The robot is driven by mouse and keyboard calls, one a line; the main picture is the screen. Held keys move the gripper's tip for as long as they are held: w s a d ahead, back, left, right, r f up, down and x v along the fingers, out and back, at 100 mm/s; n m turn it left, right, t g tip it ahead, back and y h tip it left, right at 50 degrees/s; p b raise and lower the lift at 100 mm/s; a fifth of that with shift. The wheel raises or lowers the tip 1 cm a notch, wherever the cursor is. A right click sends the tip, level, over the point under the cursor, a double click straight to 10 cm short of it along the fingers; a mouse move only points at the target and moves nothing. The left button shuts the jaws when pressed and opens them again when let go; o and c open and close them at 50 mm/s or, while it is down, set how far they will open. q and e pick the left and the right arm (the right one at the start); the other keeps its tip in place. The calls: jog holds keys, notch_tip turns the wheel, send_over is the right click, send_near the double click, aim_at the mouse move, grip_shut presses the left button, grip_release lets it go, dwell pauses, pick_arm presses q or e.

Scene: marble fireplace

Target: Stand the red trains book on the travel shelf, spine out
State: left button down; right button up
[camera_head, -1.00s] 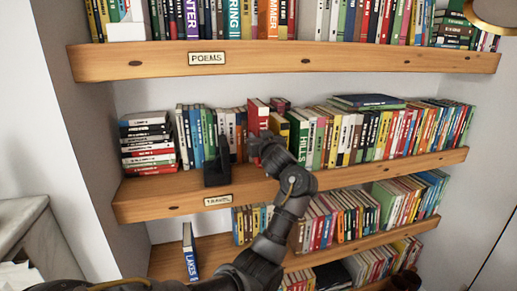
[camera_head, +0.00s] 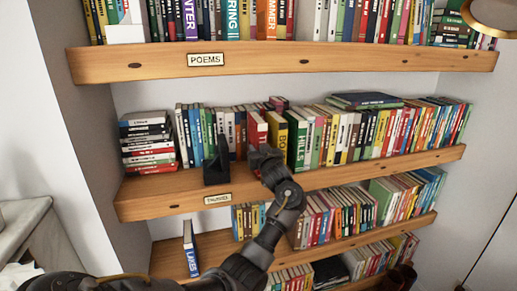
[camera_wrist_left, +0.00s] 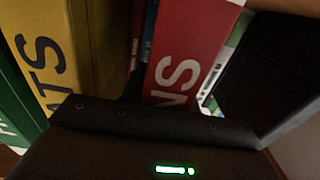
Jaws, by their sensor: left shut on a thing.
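The red trains book (camera_head: 257,129) stands upright in the row on the travel shelf (camera_head: 160,198), left of a yellow book (camera_head: 277,130). In the left wrist view its red spine (camera_wrist_left: 190,55) faces me and shows the letters "NS". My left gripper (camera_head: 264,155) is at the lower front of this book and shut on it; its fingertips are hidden. The travel label (camera_head: 217,199) is on the shelf's front edge. My right gripper is out of view.
A black bookend (camera_head: 216,166) stands left of the red book, with bare shelf near it. A stack of books (camera_head: 147,143) lies at the far left. The poems shelf (camera_head: 130,65) is above, and a lower shelf holds a blue book (camera_head: 190,248).

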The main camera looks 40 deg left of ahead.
pick_arm(q)
jog(key=shift+f, duration=0.1)
jog(key=c, duration=1)
grip_release()
jog(key=shift+d, duration=0.1)
jog(key=shift+c, duration=0.2)
jog(key=shift+r, duration=0.2)
jog(key=b+v, duration=0.2)
jog(key=v, duration=1)
